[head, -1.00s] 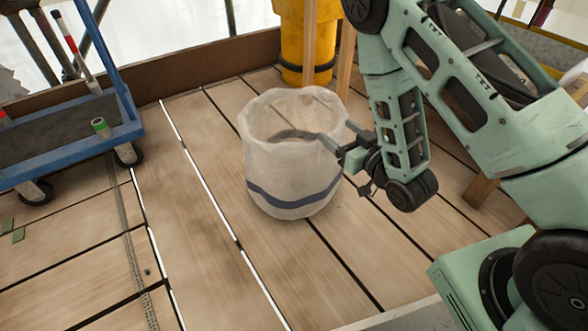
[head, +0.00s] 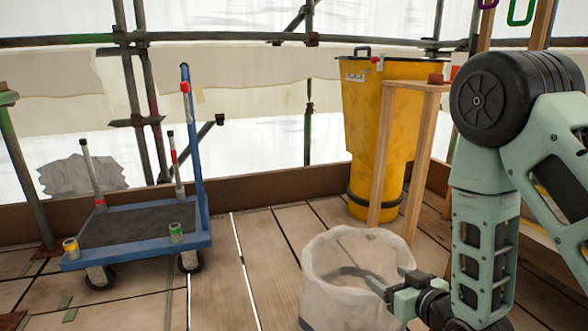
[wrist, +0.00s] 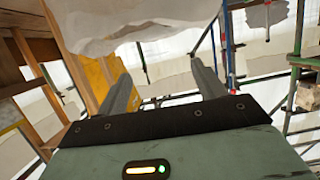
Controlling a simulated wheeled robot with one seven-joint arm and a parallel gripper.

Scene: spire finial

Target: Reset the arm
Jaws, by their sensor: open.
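My gripper (head: 374,284) is at the right side of a white fabric sack (head: 325,300) with an open top, its fingers by the rim. A dark curved shape shows at the sack's mouth; I cannot tell whether it is shadow or part of a finger. In the wrist view the two grey fingers of my gripper (wrist: 161,82) stand wide apart with nothing between them. The pale sack (wrist: 140,22) fills the top of that view, close to the fingers. My arm comes down from the right in the head view. The sack's lower part is cut off there.
A blue trolley (head: 135,250) with upright bars and small cans stands at the left. A yellow bin (head: 378,125) stands behind a wooden stool (head: 388,170) at the back. Scaffold poles (head: 220,38) and pale sheeting line the back. The plank floor (head: 240,260) between trolley and sack is clear.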

